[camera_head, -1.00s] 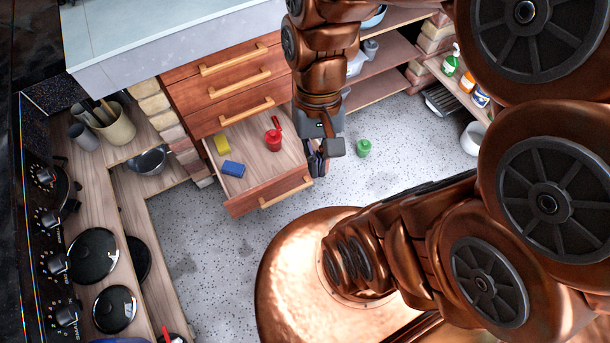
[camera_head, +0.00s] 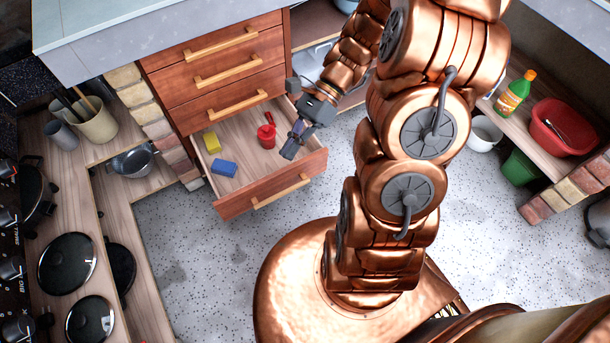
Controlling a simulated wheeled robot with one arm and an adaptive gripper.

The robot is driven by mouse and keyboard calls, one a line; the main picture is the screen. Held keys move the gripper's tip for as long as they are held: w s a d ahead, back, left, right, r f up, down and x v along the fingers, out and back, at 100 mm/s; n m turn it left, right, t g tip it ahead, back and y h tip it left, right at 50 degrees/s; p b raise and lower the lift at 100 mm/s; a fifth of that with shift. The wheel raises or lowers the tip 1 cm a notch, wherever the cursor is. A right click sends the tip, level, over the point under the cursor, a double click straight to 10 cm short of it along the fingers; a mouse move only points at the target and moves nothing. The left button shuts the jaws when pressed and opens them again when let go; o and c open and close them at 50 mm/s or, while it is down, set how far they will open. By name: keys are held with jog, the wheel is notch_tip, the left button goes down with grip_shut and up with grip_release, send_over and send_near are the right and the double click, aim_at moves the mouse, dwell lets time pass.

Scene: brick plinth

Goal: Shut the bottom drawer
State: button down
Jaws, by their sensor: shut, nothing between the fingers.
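The bottom drawer (camera_head: 262,186) stands pulled out of the wooden cabinet, with its front panel and light handle (camera_head: 281,191) facing the robot. Inside it lie a yellow block (camera_head: 212,142), a blue block (camera_head: 224,168) and a red item (camera_head: 266,134). My gripper (camera_head: 291,150) is shut and empty. In the picture it overlaps the right part of the open drawer, beside the red item and behind the front panel. I cannot tell its height above the drawer or whether it touches it.
Three shut drawers (camera_head: 228,72) are above, under a pale countertop (camera_head: 150,25). A wooden shelf with a steel pan (camera_head: 133,160) and a utensil pot (camera_head: 97,122) stands at the left. A shelf with a red basin (camera_head: 563,127) is at the right. The speckled floor (camera_head: 190,250) in front is clear.

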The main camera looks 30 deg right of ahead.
jog(key=w+d+f+m+t+y+b, duration=0.2)
jog(key=d+f+m+t+b, duration=0.25)
jog(key=f+m, duration=0.4)
jog(key=w+d+f+m+t+y+b, duration=0.35)
jog(key=d+f+m, duration=0.25)
jog(key=f, duration=0.6)
jog(key=s+d+f+m+t+h+b, duration=0.2)
jog(key=d+f+m+t+b, duration=0.15)
jog(key=f+m, duration=0.45)
jog(key=s+d+f+m+t+h+b, duration=0.2)
jog(key=d+f+m+t, duration=0.25)
jog(key=f, duration=0.65)
jog(key=b, duration=0.4)
send_near(295, 169)
jog(key=shift+m+t+y, duration=0.25)
jog(key=shift+m+t, duration=0.05)
jog(key=x, duration=0.5)
jog(key=shift+a+f, duration=0.3)
jog(key=shift+a, duration=0.3)
jog(key=shift+w, duration=0.35)
